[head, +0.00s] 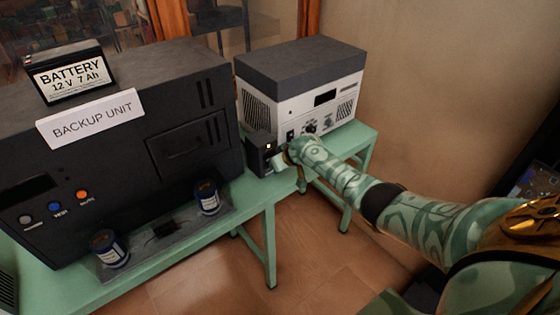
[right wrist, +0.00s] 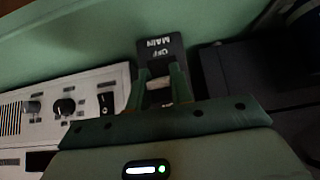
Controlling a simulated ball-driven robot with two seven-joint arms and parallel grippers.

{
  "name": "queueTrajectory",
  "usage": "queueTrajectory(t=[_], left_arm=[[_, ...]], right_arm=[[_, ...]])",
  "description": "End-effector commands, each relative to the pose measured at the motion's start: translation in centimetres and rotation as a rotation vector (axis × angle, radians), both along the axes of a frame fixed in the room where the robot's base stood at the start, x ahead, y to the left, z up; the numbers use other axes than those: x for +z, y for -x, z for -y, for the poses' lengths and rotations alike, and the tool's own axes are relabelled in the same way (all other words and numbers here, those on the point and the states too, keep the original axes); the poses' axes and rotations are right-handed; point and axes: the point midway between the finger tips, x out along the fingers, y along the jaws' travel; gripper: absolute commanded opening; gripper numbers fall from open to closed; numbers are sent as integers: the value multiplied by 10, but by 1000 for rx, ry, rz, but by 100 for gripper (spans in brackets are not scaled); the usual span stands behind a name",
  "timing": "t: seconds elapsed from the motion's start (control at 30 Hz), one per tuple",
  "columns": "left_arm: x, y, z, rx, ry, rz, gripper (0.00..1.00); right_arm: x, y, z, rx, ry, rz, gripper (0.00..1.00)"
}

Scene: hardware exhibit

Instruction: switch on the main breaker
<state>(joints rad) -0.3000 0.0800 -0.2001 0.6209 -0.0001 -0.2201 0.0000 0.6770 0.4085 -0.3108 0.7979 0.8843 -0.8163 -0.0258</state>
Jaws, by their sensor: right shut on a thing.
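The main breaker (head: 259,153) is a small dark box on the green bench, between the black backup unit and the white-and-grey instrument. In the right wrist view its black plate (right wrist: 158,45) carries the words MAIN and OFF, upside down. My right gripper (head: 281,159) is at the front of the breaker. In the right wrist view its two green fingers (right wrist: 160,84) are shut on the breaker's lever, just below the OFF mark. The fingers and palm hide most of the lever, so its position is unclear. My left gripper is not in view.
The backup unit (head: 150,110) stands left of the breaker, with a battery (head: 70,74) on top. Two blue cans (head: 208,197) stand on a grey mat in front of it. The instrument (head: 300,92) stands behind and right. Bare bench (head: 250,195) lies in front.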

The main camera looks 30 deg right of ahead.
Motion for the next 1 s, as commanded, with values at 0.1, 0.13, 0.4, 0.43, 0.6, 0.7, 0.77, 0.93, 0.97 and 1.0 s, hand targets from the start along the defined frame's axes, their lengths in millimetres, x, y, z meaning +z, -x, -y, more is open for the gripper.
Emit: queueTrajectory(t=[0.1,0.13,0.4,0.43,0.6,0.7,0.77,0.93,0.97,1.0], left_arm=[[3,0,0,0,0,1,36],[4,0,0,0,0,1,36],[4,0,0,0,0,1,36],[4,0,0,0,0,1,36],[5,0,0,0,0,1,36],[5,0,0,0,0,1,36],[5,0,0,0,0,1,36],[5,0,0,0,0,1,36],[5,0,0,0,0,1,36],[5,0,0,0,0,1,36]], right_arm=[[6,-3,0,-1,5,-67,0],[6,-3,0,-1,6,-83,0],[9,-5,0,0,12,-171,0],[9,-5,0,0,12,-176,0],[9,-5,0,0,15,-189,0],[9,-5,0,0,15,-190,0],[9,-5,0,0,15,-190,0],[9,-5,0,0,15,-189,25],[10,-5,0,0,15,-189,33],[10,-5,0,0,15,-189,44]])
